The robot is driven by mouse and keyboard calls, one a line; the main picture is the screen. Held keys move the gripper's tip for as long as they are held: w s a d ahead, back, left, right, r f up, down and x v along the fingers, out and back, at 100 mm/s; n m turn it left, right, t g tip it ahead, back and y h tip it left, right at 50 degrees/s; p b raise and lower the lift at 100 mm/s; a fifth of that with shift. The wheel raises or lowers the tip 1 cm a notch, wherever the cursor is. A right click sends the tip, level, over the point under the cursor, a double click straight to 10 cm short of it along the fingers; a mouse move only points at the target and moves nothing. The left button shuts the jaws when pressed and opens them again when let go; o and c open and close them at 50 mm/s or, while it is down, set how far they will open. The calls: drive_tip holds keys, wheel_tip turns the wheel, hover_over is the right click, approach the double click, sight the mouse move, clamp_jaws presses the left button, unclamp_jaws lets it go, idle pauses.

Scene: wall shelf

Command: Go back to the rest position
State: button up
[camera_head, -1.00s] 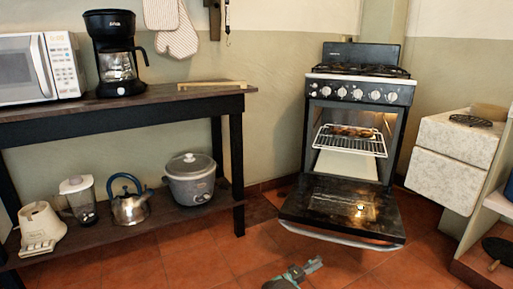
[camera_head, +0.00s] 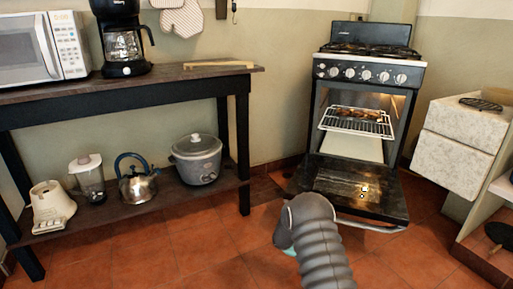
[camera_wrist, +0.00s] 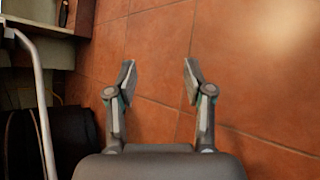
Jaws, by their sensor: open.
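My gripper (camera_wrist: 158,75) shows in the wrist view with its two fingers spread apart and nothing between them. Red-brown floor tiles lie beyond the fingers. In the head view my arm rises from the bottom edge in front of the oven, and its bend hides the fingers. The oven (camera_head: 362,72) stands at the back right with its door (camera_head: 355,190) lowered open. A rack (camera_head: 345,123) with browned food on it is slightly pulled out inside the lit oven. In the wrist view a pale metal bar, perhaps the oven door handle (camera_wrist: 42,110), runs along the left edge.
A dark two-level shelf table (camera_head: 120,97) stands at the left with a microwave (camera_head: 30,50), a coffee maker (camera_head: 123,45), a kettle (camera_head: 137,185) and a rice cooker (camera_head: 197,160). A stone-fronted cabinet (camera_head: 455,150) stands at the right. The tiled floor (camera_head: 190,250) at front left is clear.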

drive_tip(key=s+a+r+m+t+y+p, duration=0.1)
drive_tip(key=s+a+r+t+y, duration=0.2)
drive_tip(key=s+r, duration=0.8)
drive_tip(key=s+a+r+m+t+y+p, duration=0.2)
drive_tip(key=s+a+r+y, duration=0.2)
drive_tip(key=s+r, duration=0.7)
drive_tip(key=s+a+r+m+t+y+p, duration=0.1)
drive_tip(key=s+a+r+t+y, duration=0.2)
drive_tip(key=s+r, duration=0.8)
wheel_tip(320, 180, up, 13)
drive_tip(key=shift+s+a+f+m+t+y, duration=0.1)
drive_tip(key=shift+s+a+m+t+y, duration=0.25)
drive_tip(key=shift+a, duration=0.3)
